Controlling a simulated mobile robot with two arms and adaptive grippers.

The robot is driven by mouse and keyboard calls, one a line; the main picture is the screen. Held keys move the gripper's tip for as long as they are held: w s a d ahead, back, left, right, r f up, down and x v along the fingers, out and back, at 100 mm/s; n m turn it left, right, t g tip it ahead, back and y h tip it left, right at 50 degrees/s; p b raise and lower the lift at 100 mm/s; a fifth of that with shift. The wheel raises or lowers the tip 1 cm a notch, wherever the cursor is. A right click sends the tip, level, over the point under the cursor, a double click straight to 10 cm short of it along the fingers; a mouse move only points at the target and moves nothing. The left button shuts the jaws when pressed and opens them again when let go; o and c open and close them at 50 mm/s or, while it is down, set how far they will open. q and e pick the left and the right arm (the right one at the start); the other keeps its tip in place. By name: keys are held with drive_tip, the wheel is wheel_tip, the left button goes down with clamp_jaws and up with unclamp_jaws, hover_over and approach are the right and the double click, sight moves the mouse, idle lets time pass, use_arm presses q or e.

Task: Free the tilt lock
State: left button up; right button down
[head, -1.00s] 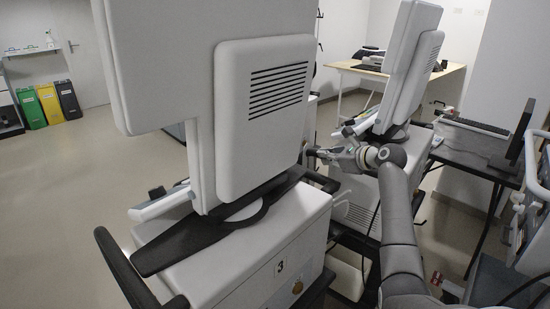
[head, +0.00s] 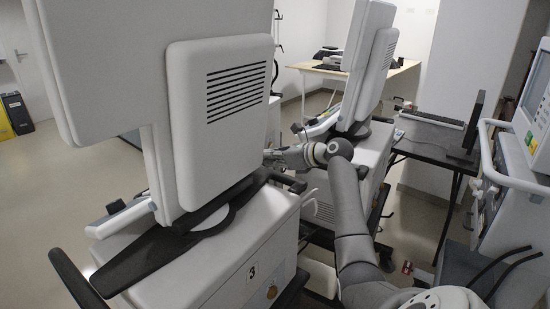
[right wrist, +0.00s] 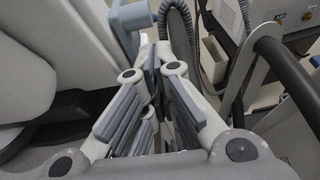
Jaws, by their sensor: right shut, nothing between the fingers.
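The nearest ventilator, marked 3, has a large white screen housing (head: 222,105) on a dark base plate (head: 190,228) above a white body (head: 225,262). My right gripper (head: 270,155) is just right of this housing, above the body's far end; its tip is partly hidden in the head view. In the right wrist view its fingers (right wrist: 152,72) are together and empty. A blue-grey rounded piece (right wrist: 132,16) is just beyond the fingertips; I cannot tell whether it is the tilt lock or whether they touch. My left gripper is not in view.
A second ventilator screen (head: 365,70) stands behind my right arm. A ribbed hose (right wrist: 183,35) and a black curved bar (right wrist: 280,75) are close to the gripper. A dark table with a keyboard (head: 432,120) and another machine (head: 535,120) stand at right. Open floor (head: 60,185) is at left.

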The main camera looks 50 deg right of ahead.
drive_tip(key=shift+x, duration=3)
drive_tip(key=t, duration=0.1)
drive_tip(key=w+t+b, duration=0.1)
drive_tip(key=t, duration=0.1)
drive_tip(key=shift+w+a+r, duration=0.1)
drive_tip(key=shift+r, duration=0.1)
drive_tip(key=s+d+r, duration=0.1)
drive_tip(key=s+d, duration=0.1)
drive_tip(key=s, duration=0.9)
drive_tip(key=shift+s, duration=0.4)
drive_tip(key=shift+r, duration=0.1)
